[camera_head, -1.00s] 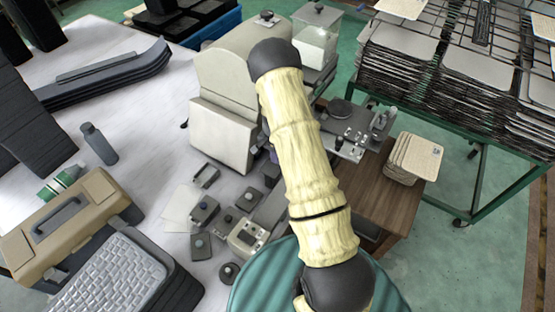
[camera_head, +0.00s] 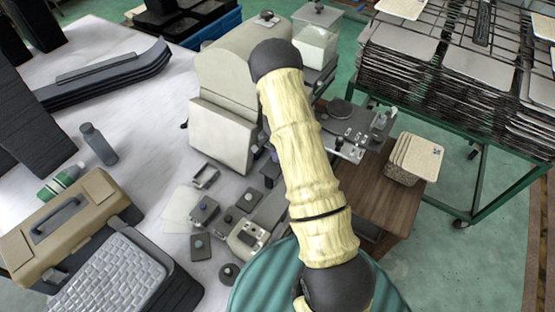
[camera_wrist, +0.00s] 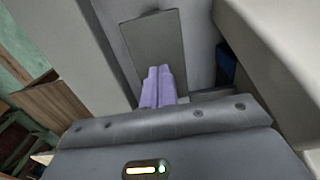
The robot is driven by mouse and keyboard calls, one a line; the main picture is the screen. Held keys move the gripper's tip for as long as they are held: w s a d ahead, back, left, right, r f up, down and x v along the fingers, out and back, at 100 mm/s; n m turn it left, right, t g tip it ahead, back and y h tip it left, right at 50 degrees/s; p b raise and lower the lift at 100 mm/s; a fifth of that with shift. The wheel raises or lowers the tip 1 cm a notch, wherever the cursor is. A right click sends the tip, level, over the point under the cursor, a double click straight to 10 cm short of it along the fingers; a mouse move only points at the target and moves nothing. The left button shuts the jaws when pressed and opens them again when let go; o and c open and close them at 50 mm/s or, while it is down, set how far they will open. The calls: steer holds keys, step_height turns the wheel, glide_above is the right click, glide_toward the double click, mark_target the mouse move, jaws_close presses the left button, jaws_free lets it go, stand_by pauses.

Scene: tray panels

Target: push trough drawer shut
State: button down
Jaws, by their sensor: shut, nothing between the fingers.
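In the wrist view my gripper (camera_wrist: 159,72) shows as two lilac fingers side by side, shut and empty. Their tips lie over the lower part of a darker grey flat panel (camera_wrist: 152,40), which may be the trough drawer's front. I cannot tell whether they touch it. In the head view the pale machine (camera_head: 222,135) stands behind my arm, and my gripper is mostly hidden there. I cannot make out from the head view how far the drawer stands open.
A wooden stand (camera_head: 378,205) with stacked tan panels (camera_head: 416,157) is at the right. A toolbox (camera_head: 66,222) stands at lower left.

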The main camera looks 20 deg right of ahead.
steer(key=shift+r, duration=0.1)
step_height(320, 180, up, 7)
steer(key=p, duration=0.4)
stand_by(0.6)
steer(key=shift+a, duration=0.1)
stand_by(0.3)
steer(key=s+a+r+n+b, duration=0.1)
steer(key=s+a+r+n, duration=0.15)
steer(key=r, duration=0.25)
steer(key=s+a+r+n+t+b, duration=0.1)
steer(key=s+r, duration=0.3)
steer(key=s+a+r+n, duration=0.2)
steer(key=s+r, duration=0.1)
steer(key=r, duration=0.2)
steer(key=s+a+r+n+t+b, duration=0.1)
steer(key=s+r+n, duration=0.4)
steer(key=s, duration=0.6)
steer(key=shift+a+t+b, duration=0.3)
steer(key=shift+a+b, duration=0.25)
steer(key=shift+a, duration=0.45)
steer(key=shift+s, duration=0.1)
